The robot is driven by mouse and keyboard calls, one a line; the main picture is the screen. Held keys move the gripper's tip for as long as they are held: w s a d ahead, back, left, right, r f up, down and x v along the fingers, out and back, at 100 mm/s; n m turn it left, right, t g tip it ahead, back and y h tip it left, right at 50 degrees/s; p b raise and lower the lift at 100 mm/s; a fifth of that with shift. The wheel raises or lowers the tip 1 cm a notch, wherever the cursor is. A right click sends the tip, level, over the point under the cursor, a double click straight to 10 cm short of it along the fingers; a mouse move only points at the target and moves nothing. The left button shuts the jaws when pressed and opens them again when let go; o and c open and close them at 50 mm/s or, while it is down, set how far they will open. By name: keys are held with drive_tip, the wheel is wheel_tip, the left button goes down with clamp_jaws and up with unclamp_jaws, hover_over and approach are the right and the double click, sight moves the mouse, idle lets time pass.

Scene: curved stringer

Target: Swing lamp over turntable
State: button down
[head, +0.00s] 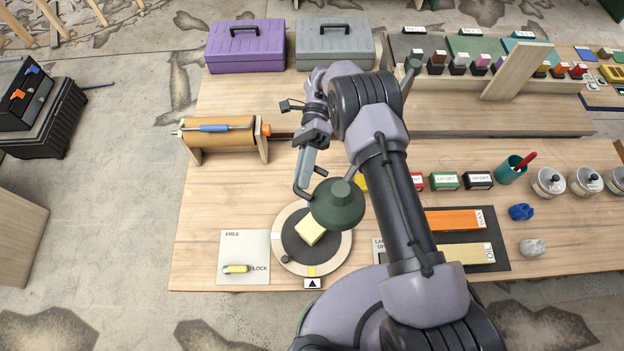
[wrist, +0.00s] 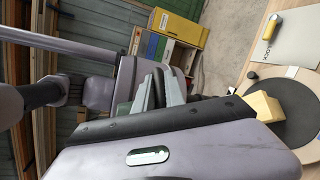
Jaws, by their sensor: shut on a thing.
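The lamp has a dark green shade (head: 338,206), which in the head view covers the upper right part of the round turntable (head: 281,254). Its bent grey arm rises behind the shade to my gripper (head: 312,132). My gripper is shut on the lamp's arm; the fingertips are partly hidden by my own links. A pale yellow block (head: 310,232) sits on the turntable's dark disc. The wrist view also shows the turntable (wrist: 291,112) and the block (wrist: 262,107) at right, partly hidden by my gripper's body. The shade's height above the disc is hard to tell.
A FREE/LOCK panel (head: 244,247) with a yellow slider lies left of the turntable. A roller on a wooden stand (head: 220,138) is at back left. Purple (head: 245,47) and grey (head: 335,45) toolboxes stand behind. An orange wax bar (head: 454,220) lies right of my arm.

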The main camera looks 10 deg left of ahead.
idle(0.3)
drive_tip(key=c, duration=1.4)
unclamp_jaws()
drive_tip(key=shift+w, duration=0.15)
drive_tip(key=shift+r, duration=0.15)
wheel_tip(320, 180, up, 4)
drive_tip(key=p, duration=0.4)
drive_tip(key=s+d+b, duration=0.3)
drive_tip(key=s+d, duration=0.6)
drive_tip(key=s, duration=0.4)
drive_tip(key=shift+s+r+b, duration=0.15)
drive_tip(key=shift+r+b, duration=0.2)
drive_tip(key=shift+b, duration=0.05)
